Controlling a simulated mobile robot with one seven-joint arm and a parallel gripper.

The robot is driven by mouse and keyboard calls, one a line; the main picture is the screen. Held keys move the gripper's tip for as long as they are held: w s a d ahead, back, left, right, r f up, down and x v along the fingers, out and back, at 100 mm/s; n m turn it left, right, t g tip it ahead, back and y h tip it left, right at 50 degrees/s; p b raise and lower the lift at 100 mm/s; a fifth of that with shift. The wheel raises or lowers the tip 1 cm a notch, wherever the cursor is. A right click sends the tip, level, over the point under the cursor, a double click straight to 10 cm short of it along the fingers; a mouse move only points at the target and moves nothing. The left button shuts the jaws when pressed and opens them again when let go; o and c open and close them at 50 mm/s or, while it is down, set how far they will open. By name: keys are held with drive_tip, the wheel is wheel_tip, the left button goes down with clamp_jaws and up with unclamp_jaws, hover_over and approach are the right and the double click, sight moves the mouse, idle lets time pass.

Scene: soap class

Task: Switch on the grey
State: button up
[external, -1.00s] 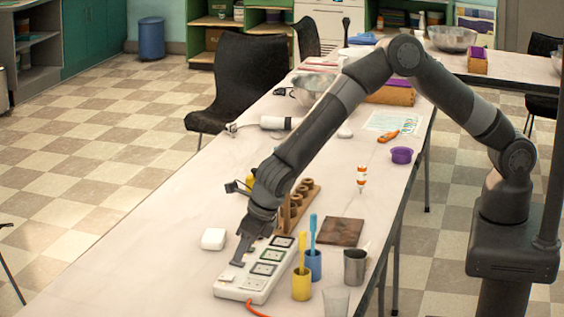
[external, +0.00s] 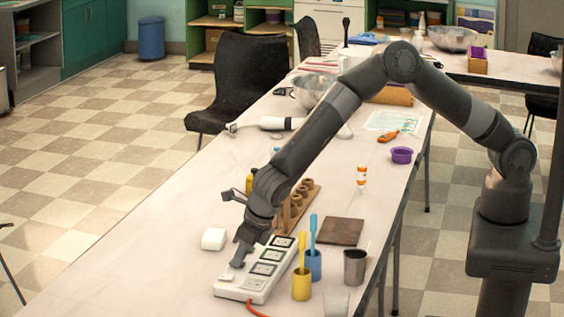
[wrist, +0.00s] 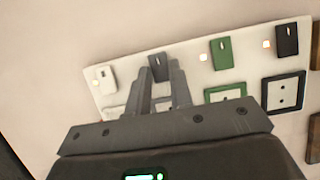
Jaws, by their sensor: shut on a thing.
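A white power strip (external: 262,283) lies on the near part of the table with an orange cord. In the wrist view the strip (wrist: 190,62) carries a white switch (wrist: 104,78), a grey switch (wrist: 158,66), a green switch (wrist: 222,53) and a black switch (wrist: 287,41). Small lights glow beside the white, green and black switches; any light beside the grey one is hidden by a finger. My gripper (external: 238,263) is down at the strip. In the wrist view its fingertips (wrist: 160,72) are shut on the grey switch, one on each side.
A yellow cup (external: 301,286) and a blue cup (external: 313,266) with sticks, and a metal cup (external: 355,267), stand right of the strip. A wooden rack (external: 308,197) stands behind it. A white block (external: 214,239) lies to the left, where the table is mostly clear.

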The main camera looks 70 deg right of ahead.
sight(244, 264)
drive_tip(key=shift+w, duration=0.1)
clamp_jaws()
drive_tip(key=shift+w+g, duration=0.15)
drive_tip(key=shift+g, duration=0.45)
drive_tip(key=shift+w+g, duration=0.15)
drive_tip(key=shift+g, duration=0.65)
drive_tip(key=shift+r, duration=0.1)
drive_tip(key=o, duration=0.9)
unclamp_jaws()
drive_tip(key=shift+c, duration=0.2)
wheel_tip(244, 264, up, 11)
drive_tip(key=s, duration=0.1)
drive_tip(key=shift+s, duration=0.2)
